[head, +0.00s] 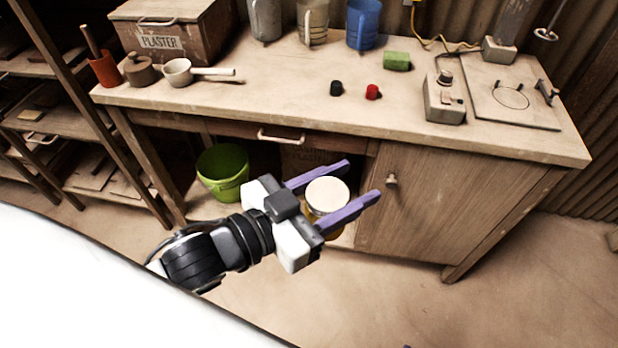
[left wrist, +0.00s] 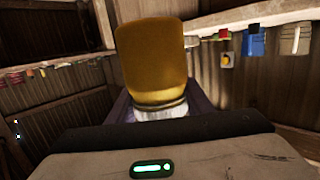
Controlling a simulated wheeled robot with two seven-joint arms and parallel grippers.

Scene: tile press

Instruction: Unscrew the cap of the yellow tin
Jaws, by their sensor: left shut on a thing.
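The yellow tin (head: 311,216) is in front of the bench's open lower bay, its pale round cap (head: 327,194) facing up in the head view. My left gripper (head: 363,178) is shut on the tin at its cap end, one purple finger on each side of the cap. The left wrist view shows the tin's yellow body (left wrist: 152,55) reaching away from the gripper, with the pale cap (left wrist: 160,113) close to the palm. The cap and body are together. The tin's base is hidden in the head view.
The bench top (head: 290,88) carries a black knob (head: 336,88), a red knob (head: 372,92), a green block (head: 396,61) and a grey switch box (head: 444,100). A green bucket (head: 222,172) stands in the lower bay, left of the tin. The bench's middle is mostly clear.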

